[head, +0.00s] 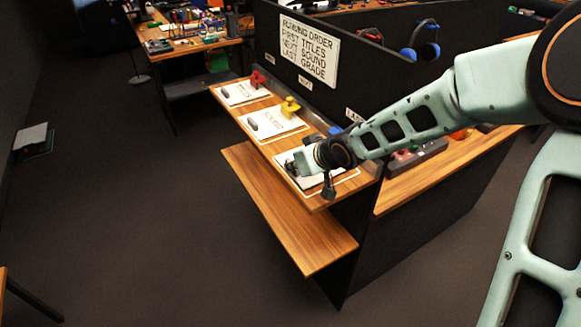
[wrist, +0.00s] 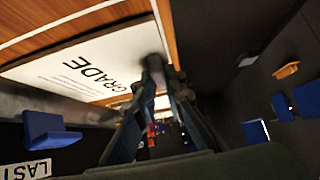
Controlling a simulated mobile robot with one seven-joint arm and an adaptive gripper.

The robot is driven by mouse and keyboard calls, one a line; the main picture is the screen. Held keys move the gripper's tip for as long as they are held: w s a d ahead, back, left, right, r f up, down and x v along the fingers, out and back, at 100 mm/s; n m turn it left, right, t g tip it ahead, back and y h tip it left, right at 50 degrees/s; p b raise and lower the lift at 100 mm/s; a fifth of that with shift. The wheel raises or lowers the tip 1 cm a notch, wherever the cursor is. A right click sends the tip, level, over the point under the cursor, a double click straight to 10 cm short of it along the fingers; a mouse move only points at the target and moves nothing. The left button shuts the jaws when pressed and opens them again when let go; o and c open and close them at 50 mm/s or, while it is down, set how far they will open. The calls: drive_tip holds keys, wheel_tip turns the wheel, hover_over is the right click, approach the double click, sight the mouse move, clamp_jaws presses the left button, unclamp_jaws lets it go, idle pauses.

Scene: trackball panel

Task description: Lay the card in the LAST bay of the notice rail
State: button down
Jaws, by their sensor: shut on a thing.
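The white GRADE card (wrist: 75,75) shows large in the wrist view, with its text readable. In the head view the card (head: 318,184) lies flat or nearly flat at the LAST bay, the near end of the wooden notice rail (head: 318,203). My gripper (head: 298,164) is over it and hides much of it. In the wrist view my gripper (wrist: 160,80) is shut at the card's edge, on the card. Whether the card touches the rail is unclear. The LAST label (wrist: 27,170) and a blue clip (wrist: 50,130) show beside the card.
The TITLES card (head: 240,92) with a red clip (head: 258,79) and the SOUND card (head: 275,124) with a yellow clip (head: 290,105) fill the other bays. A running order sign (head: 308,48) hangs on the dark panel behind. A lower wooden shelf (head: 285,215) juts out in front.

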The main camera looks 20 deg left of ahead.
drive_tip(key=shift+d+f, duration=0.1)
drive_tip(key=shift+f, duration=0.05)
drive_tip(key=c, duration=2.5)
unclamp_jaws()
drive_tip(key=shift+f, duration=0.15)
drive_tip(key=o, duration=0.5)
drive_tip(key=shift+d+r+p, duration=0.15)
drive_tip(key=shift+r+p, duration=0.15)
drive_tip(key=shift+r, duration=0.15)
drive_tip(key=p+v, duration=0.6)
drive_tip(key=v, duration=0.5)
drive_tip(key=shift+s+d+r, duration=0.1)
drive_tip(key=shift+s+r, duration=0.05)
drive_tip(key=shift+s, duration=0.05)
